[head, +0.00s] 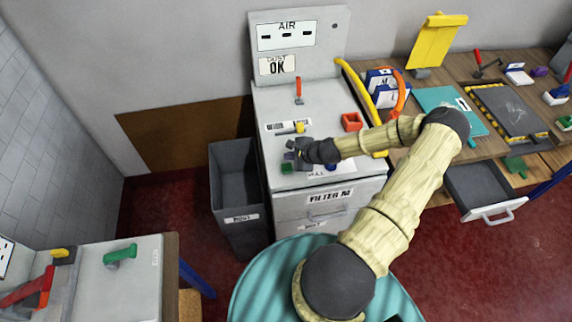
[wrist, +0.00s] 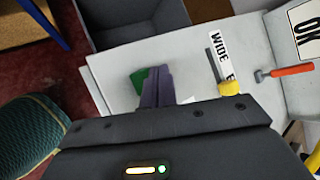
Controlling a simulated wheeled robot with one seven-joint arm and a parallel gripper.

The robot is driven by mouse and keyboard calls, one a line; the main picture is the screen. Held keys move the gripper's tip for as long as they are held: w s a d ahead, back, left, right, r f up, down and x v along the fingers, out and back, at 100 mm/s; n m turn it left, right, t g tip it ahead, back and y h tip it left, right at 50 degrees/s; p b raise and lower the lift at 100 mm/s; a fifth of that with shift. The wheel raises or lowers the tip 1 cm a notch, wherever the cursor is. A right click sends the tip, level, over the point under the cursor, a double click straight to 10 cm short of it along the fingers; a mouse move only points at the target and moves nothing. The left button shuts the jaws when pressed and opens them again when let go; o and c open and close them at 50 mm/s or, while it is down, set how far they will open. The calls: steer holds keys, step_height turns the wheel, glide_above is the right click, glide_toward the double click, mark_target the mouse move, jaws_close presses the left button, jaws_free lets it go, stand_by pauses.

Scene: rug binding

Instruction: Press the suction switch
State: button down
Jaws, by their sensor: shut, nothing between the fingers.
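A small green switch-like block (head: 287,168) sits on the light grey top of the filter cabinet (head: 275,100), near its front left corner. A blue piece (head: 331,167) lies to its right, partly behind my arm. No label naming the suction switch is readable. My gripper (head: 290,156) is shut and empty, just beside and behind the green block in the head view. In the wrist view its purple-grey fingertips (wrist: 154,82) overlap the right side of the green block (wrist: 138,78). I cannot tell whether they touch it.
A yellow knob (head: 299,127) by a label, a red-handled lever (head: 298,88) and a red open box (head: 352,121) stand on the cabinet. A grey bin (head: 234,185) stands to its left. A workbench with a teal mat (head: 440,99) lies to the right.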

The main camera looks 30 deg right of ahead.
mark_target(288, 169)
step_height(288, 169, up, 3)
steer(key=shift+r+p, duration=0.1)
steer(key=shift+p, duration=0.8)
steer(key=shift+a, duration=0.1)
steer(key=s+a+r+n+g+b, duration=0.3)
steer(key=s+a+n+g, duration=0.2)
steer(key=a+n, duration=0.4)
steer(key=s+a+r+n+h+b, duration=0.1)
steer(key=s+a+r+n+h, duration=0.1)
steer(key=s+r+n, duration=0.4)
steer(key=s+a+r+n+h+b, duration=0.2)
steer(key=s+a+r+n, duration=0.2)
steer(key=r, duration=0.6)
steer(key=s+n, duration=0.2)
steer(key=shift+s+a+r+n+g, duration=0.2)
steer(key=shift+s+a+n+g, duration=0.1)
steer(key=shift+s+a+n, duration=0.1)
steer(key=shift+w, duration=0.15)
